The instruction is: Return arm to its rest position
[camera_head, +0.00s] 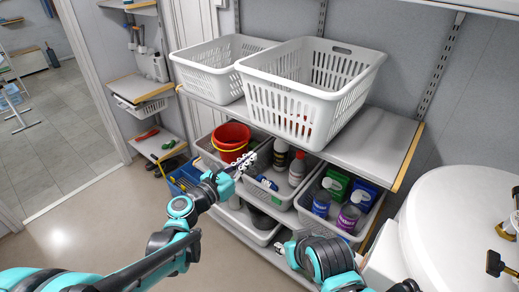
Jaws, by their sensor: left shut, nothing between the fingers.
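My left arm comes in from the lower left and reaches to the middle of the view. My left gripper (245,162) is shut and empty. It shows in front of the shelf bins, near the red bucket (231,137); I cannot tell whether it touches anything. My right arm (328,258) shows at the bottom centre, with a small pale tip (285,248) at its left end. Whether the right gripper's fingers are open or shut is not clear.
Two white baskets (310,90) stand on the upper shelf (378,140). Below are grey bins with bottles (350,212) and cleaning things. A white round basin (455,215) stands at the right. The beige floor (75,235) at lower left is clear.

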